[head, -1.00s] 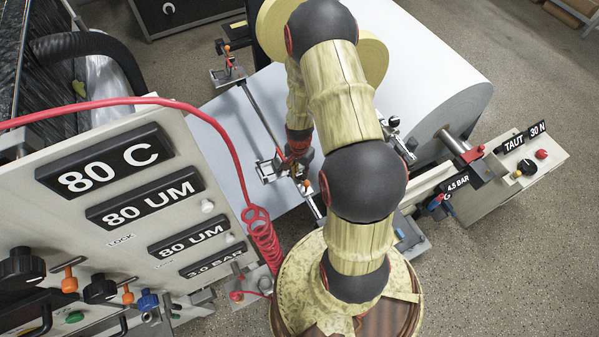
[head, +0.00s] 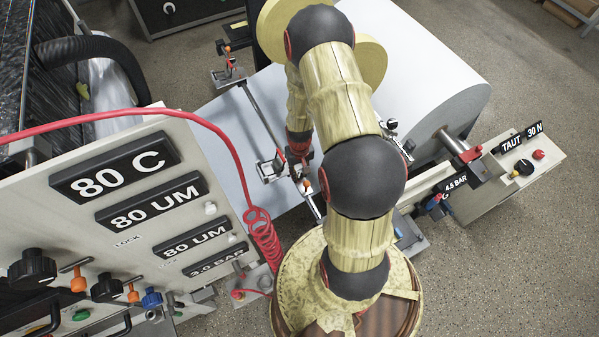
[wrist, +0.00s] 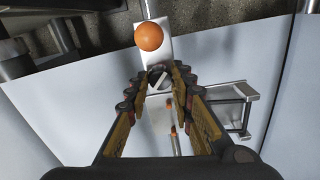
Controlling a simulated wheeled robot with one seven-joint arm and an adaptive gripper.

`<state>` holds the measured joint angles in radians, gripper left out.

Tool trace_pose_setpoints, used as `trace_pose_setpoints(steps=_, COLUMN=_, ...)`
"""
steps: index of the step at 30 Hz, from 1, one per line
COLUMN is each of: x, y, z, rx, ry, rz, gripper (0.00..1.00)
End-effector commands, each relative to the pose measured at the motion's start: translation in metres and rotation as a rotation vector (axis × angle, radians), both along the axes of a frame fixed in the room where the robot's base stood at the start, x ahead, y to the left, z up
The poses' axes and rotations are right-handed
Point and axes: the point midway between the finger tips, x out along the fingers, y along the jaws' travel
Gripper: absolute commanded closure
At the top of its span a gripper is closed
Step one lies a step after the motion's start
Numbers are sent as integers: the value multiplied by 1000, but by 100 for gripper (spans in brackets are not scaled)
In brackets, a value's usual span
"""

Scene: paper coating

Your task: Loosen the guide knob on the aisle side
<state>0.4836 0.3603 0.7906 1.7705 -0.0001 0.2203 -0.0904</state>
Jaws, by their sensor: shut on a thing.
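The guide knob (wrist: 158,78) is dark and round with a pale bar across it; in the wrist view it sits between my fingertips. My gripper (wrist: 158,84) is shut on it, with a finger on each side. An orange ball (wrist: 149,36) stands just beyond the knob, over a pale metal plate. In the head view my gripper (head: 299,168) is at the near end of the guide bar (head: 264,118), and my arm hides the knob there. A bracket (wrist: 238,105) lies right of my fingers.
The white paper web (head: 222,112) runs under the bar from the large roll (head: 430,75). A control panel (head: 130,250) with knobs and a red coiled hose (head: 265,245) stands at left. A tension box (head: 530,165) is at right. Open floor (head: 500,270) lies at lower right.

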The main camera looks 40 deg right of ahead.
Motion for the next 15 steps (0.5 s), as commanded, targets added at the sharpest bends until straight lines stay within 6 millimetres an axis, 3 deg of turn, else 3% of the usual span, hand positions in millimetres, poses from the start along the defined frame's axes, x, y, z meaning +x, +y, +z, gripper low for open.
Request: trace_pose_setpoints(steps=15, x=1, y=0, z=0, rx=0, ry=-1, rz=415, gripper=100)
